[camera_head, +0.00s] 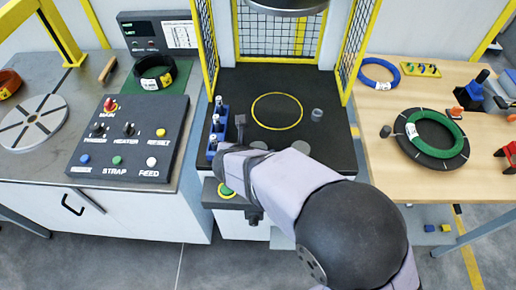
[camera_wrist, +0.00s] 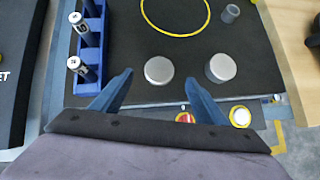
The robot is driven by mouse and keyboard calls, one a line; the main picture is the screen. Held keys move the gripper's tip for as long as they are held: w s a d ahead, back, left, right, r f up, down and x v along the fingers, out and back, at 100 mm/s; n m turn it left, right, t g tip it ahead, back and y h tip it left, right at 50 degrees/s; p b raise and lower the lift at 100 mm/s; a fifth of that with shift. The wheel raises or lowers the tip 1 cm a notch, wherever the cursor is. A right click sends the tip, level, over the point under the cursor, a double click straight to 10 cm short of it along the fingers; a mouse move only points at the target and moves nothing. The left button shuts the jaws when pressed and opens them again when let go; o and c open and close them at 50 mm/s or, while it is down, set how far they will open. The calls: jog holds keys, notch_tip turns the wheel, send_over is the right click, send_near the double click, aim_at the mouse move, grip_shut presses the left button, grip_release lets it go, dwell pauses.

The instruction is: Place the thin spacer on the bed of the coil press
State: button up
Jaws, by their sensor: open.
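The coil press bed is the black plate (camera_head: 340,135) with a yellow ring (camera_head: 277,93) painted on it; the ring area is empty. Two grey round discs lie on the near part of the plate: a left disc (camera_wrist: 159,70) and a right disc (camera_wrist: 222,68). The right one shows more side wall; I cannot tell surely which is the thin spacer. My gripper (camera_wrist: 156,79) is open and empty, its blue fingers on either side of the left disc's near edge in the wrist view. In the head view my arm hides most of the gripper.
A blue rack (camera_wrist: 90,45) with labelled cylinders stands left of the gripper. A small grey cylinder (camera_head: 316,115) stands right of the ring. Yellow-framed mesh guards (camera_head: 362,40) flank the press. Buttons (camera_wrist: 240,117) sit along the front edge. The ring area is clear.

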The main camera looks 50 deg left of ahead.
jog(key=shift+p+x, duration=0.75)
jog(key=shift+x, duration=1.85)
jog(key=shift+c, duration=0.4)
jog(key=c, duration=1.2)
jog(key=shift+r, duration=0.15)
notch_tip(320, 180, up, 10)
jog(key=w+a, duration=0.2)
jog(key=w, duration=0.3)
jog(key=w+a+b, duration=0.1)
jog(key=w+a, duration=0.2)
jog(key=w, duration=0.3)
jog(key=w+a, duration=0.3)
jog(key=w, duration=0.2)
jog(key=shift+w+a+b, duration=0.2)
jog(key=shift+w+b, duration=0.2)
